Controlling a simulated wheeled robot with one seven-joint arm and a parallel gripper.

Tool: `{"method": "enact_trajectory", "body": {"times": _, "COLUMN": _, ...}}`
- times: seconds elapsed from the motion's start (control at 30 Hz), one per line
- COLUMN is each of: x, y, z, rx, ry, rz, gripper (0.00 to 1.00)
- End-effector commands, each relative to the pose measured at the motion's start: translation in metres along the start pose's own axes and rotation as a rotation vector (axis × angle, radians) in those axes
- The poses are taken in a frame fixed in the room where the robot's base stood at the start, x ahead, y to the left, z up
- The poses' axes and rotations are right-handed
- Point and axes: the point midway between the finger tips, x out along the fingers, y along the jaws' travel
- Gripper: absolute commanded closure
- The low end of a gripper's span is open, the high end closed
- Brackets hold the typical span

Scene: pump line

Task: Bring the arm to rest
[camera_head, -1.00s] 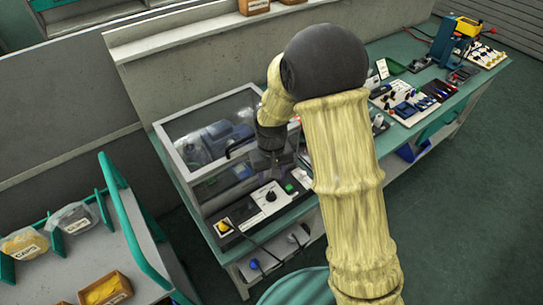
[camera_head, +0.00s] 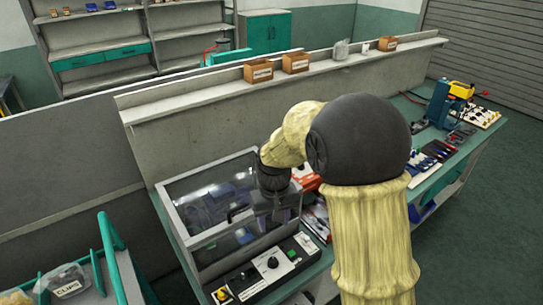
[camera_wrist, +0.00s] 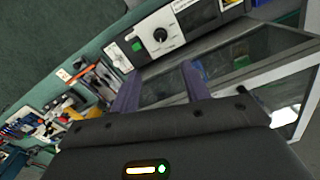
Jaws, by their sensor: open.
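My arm reaches over the bench in the head view, with its dark elbow at the centre right. My gripper (camera_head: 270,208) points down in front of the clear-walled test box (camera_head: 180,222), near its right front corner. In the wrist view my gripper (camera_wrist: 158,80) shows two dark fingers spread apart with nothing between them. The control panel (camera_head: 262,272) with a black knob and a green button lies below the gripper; it also shows in the wrist view (camera_wrist: 175,32). Part of the bench is hidden behind my arm.
A shelf ledge (camera_head: 350,62) with labelled bins (camera_head: 258,70) runs behind the bench. A blue and yellow press (camera_head: 446,103) stands at the far right end. A teal-railed cart (camera_head: 122,262) holds a clips bag (camera_head: 67,281) at the lower left. Open floor (camera_head: 487,190) lies at the right.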

Motion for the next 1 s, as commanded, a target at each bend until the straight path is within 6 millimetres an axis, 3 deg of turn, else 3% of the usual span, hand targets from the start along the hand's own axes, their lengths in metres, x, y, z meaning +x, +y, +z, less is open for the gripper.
{"method": "enact_trajectory", "body": {"times": 0.13, "x": -0.001, "y": 0.005, "z": 0.005, "rx": 0.012, "ry": 0.007, "rz": 0.0, "gripper": 0.54}}
{"method": "enact_trajectory", "body": {"times": 0.27, "x": -0.006, "y": 0.025, "z": 0.026, "rx": 0.059, "ry": 0.039, "rz": 0.001, "gripper": 0.54}}
{"method": "enact_trajectory", "body": {"times": 0.5, "x": -0.013, "y": 0.072, "z": 0.106, "rx": 0.21, "ry": 0.146, "rz": 0.015, "gripper": 0.54}}
{"method": "enact_trajectory", "body": {"times": 0.7, "x": -0.011, "y": 0.089, "z": 0.159, "rx": 0.302, "ry": 0.215, "rz": 0.034, "gripper": 0.54}}
{"method": "enact_trajectory", "body": {"times": 1.0, "x": -0.009, "y": 0.091, "z": 0.168, "rx": 0.316, "ry": 0.226, "rz": 0.037, "gripper": 0.54}}
